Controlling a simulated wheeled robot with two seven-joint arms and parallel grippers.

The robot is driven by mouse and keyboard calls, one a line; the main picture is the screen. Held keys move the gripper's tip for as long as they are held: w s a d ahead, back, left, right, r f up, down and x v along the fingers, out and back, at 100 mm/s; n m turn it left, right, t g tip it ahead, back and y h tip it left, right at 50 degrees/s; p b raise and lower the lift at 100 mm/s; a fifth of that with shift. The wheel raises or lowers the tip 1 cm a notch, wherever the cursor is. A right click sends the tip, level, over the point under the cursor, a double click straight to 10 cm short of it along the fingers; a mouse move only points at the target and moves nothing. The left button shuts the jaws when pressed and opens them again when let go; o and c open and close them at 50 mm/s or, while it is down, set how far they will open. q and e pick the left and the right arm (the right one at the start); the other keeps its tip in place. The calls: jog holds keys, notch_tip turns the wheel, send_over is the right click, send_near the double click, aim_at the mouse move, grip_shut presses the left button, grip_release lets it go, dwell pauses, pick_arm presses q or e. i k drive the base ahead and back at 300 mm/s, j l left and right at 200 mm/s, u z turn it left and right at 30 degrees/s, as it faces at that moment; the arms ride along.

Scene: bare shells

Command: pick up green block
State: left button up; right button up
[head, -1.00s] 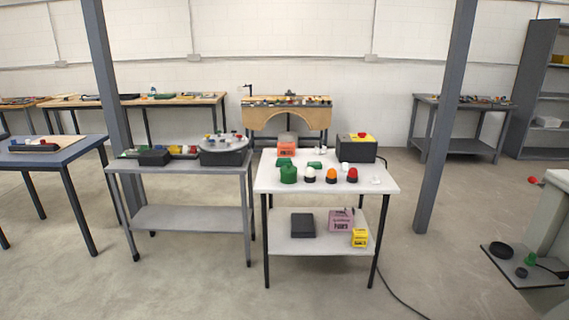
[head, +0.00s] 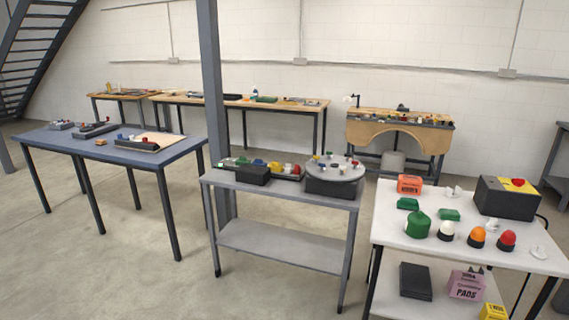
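Several green things lie on the white table (head: 395,236) at the right of the head view. A small green block (head: 408,204) lies near its back left, in front of an orange box. I cannot tell which one the task calls the green block. A green item (head: 265,99) also lies on the long wooden bench at the back. Neither of my grippers is in view.
A grey table (head: 282,193) with a round turntable (head: 335,175) stands left of the white table. A blue-topped table (head: 100,148) is at the left. A grey post (head: 212,80) rises behind the grey table. Open floor (head: 110,270) lies at the front left.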

aim_at(408, 204)
jog(key=i+j+z, duration=0.2)
jog(key=i, duration=0.3)
jog(key=i+z, duration=0.15)
jog(key=i, duration=0.3)
jog(key=i+j+z, duration=0.2)
jog(key=i, duration=0.25)
jog(key=j, duration=0.1)
